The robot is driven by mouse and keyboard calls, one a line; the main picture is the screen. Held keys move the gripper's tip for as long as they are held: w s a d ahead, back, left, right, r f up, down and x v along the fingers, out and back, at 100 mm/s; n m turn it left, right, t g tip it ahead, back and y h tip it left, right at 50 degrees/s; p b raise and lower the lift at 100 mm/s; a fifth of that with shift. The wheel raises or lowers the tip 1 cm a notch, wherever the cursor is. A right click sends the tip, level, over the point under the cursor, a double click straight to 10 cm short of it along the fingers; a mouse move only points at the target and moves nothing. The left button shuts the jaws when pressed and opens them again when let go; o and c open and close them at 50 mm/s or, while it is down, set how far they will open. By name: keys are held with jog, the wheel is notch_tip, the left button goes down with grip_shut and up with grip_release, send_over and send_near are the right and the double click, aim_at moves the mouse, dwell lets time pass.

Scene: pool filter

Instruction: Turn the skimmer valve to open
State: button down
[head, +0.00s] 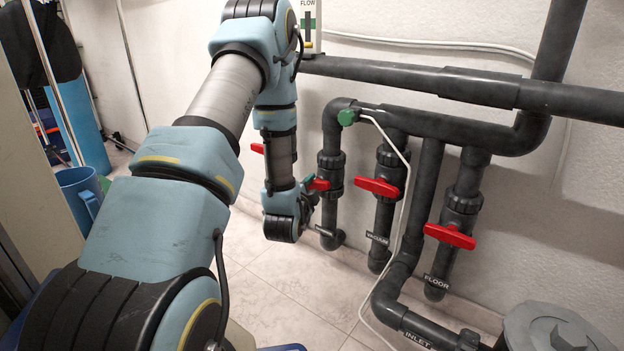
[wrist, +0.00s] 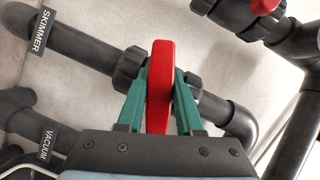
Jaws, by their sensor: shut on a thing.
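The skimmer valve's red handle (wrist: 159,85) stands upright in the middle of the wrist view, crosswise to its dark grey pipe (wrist: 85,53). A black SKIMMER label (wrist: 41,30) is on that pipe. My gripper (wrist: 166,78) has its two green fingers closed on the handle, one on each side. In the head view, my gripper (head: 311,181) is at the same red handle (head: 320,185), on the leftmost upright pipe of the row. My wrist hides part of this valve and its pipe there.
To the right are the vacuum valve with a red handle (head: 377,187) and the floor valve with a red handle (head: 450,236). Another red handle (head: 257,148) shows left of my forearm. A thin white cable (head: 407,190) hangs before the pipes. Tiled floor (head: 290,285) is open below.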

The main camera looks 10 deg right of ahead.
jog(key=n+g+p, duration=0.1)
jog(key=n+p, duration=0.1)
jog(key=shift+r+n+g+p, duration=0.1)
jog(key=shift+n+g+p, duration=0.2)
jog(key=shift+n+p, duration=0.1)
jog(key=n+g+h+p, duration=0.1)
jog(key=n+p, duration=0.1)
jog(key=shift+n, duration=0.3)
jog(key=n+p, duration=0.1)
jog(key=n+g+p, duration=0.1)
jog(key=n+g+h+p, duration=0.1)
jog(key=shift+s+d+f, duration=0.15)
jog(key=shift+s+f, duration=0.05)
jog(key=shift+f, duration=0.05)
jog(key=shift+d+f+n+g+h+p, duration=0.1)
jog(key=shift+n+g+h+p, duration=0.3)
jog(key=shift+n+p, duration=0.25)
jog(key=shift+s, duration=0.1)
jog(key=c, duration=0.6)
grip_release()
jog(key=shift+o, duration=0.2)
